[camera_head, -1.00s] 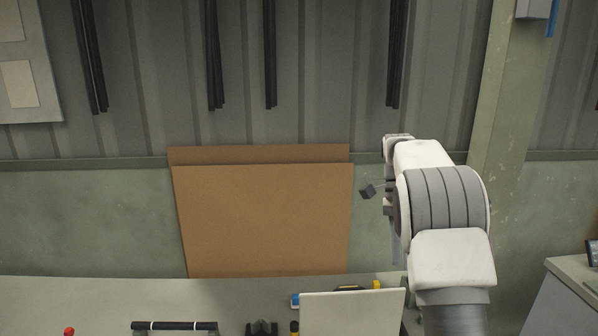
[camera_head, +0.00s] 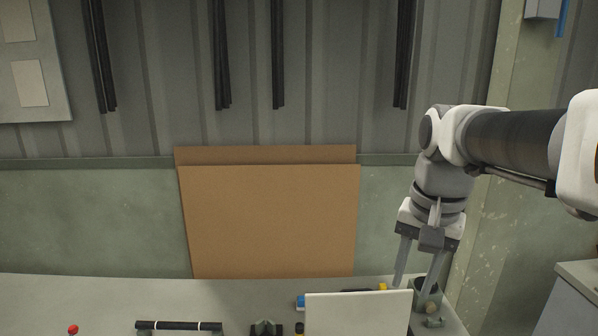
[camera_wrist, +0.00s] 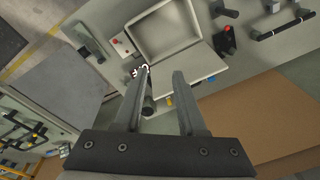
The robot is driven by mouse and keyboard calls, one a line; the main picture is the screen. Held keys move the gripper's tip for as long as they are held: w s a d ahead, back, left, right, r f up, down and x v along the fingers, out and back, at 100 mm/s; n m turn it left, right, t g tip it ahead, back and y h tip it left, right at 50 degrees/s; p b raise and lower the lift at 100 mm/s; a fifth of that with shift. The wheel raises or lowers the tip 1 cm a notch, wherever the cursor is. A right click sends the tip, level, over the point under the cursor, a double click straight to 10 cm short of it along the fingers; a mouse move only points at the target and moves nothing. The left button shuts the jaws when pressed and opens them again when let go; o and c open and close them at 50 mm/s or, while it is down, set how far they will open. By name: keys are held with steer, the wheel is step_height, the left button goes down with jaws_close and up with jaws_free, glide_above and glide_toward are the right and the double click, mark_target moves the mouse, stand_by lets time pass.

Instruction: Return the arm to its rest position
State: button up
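My gripper (camera_head: 412,288) hangs at the right of the camera_head view, fingers pointing down and spread apart. In the camera_wrist view the two fingers (camera_wrist: 157,80) are also apart, with nothing held between them. My arm reaches in from the right edge of the camera_head view. The pale folding panel (camera_head: 358,314) stands at the bottom, left of my gripper. In the camera_wrist view a pale, rimmed, hinged piece (camera_wrist: 170,32) with a flat flap lies beyond the fingertips. The lower part of the panel is cut off in the camera_head view.
A dark green cup (camera_head: 428,292) stands on the workbench (camera_head: 90,295) close behind my fingers. A black bar (camera_head: 178,325), a dark bracket (camera_head: 265,328) and a red knob (camera_head: 73,329) lie to the left. Brown boards (camera_head: 270,220) lean against the wall.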

steer(key=s+a+f+n+t, duration=0.1)
steer(key=s+f+n+t, duration=0.1)
steer(key=s, duration=0.3)
steer(key=s+a+f+n+t, duration=0.2)
steer(key=s+f+n, duration=0.1)
steer(key=s, duration=0.3)
steer(key=shift+f+n+b, duration=0.2)
steer(key=shift+n+b, duration=0.25)
steer(key=shift+n, duration=0.15)
